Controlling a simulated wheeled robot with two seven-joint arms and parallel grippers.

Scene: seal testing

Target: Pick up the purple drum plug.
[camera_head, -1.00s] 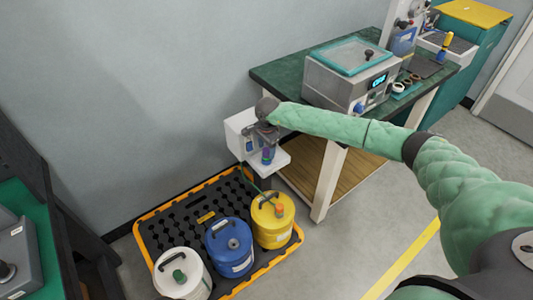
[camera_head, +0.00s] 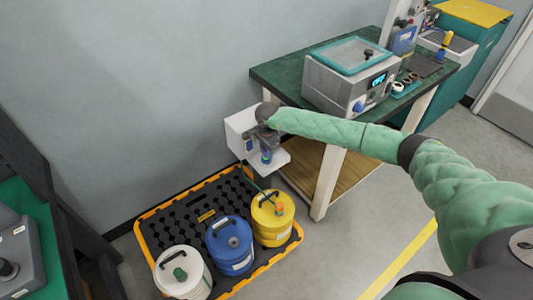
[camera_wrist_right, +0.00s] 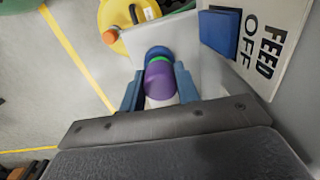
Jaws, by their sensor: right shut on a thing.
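The purple drum plug (camera_wrist_right: 157,82) shows in the right wrist view, with a green band and a blue round part at its far end. My right gripper (camera_wrist_right: 158,76) is shut on it, one blue finger on each side. In the head view the plug (camera_head: 266,154) is a small purple spot under my right gripper (camera_head: 265,149), at the white dispenser (camera_head: 240,128) beside the bench. Whether the plug still touches the dispenser's lower shelf (camera_head: 277,161) cannot be told. My left gripper is out of view.
White (camera_head: 181,271), blue (camera_head: 229,246) and yellow (camera_head: 272,219) drums stand on the orange-edged black pallet (camera_head: 160,222) below. The green-topped bench (camera_head: 283,78) with a grey machine (camera_head: 345,82) is close right of the gripper. The wall is close behind.

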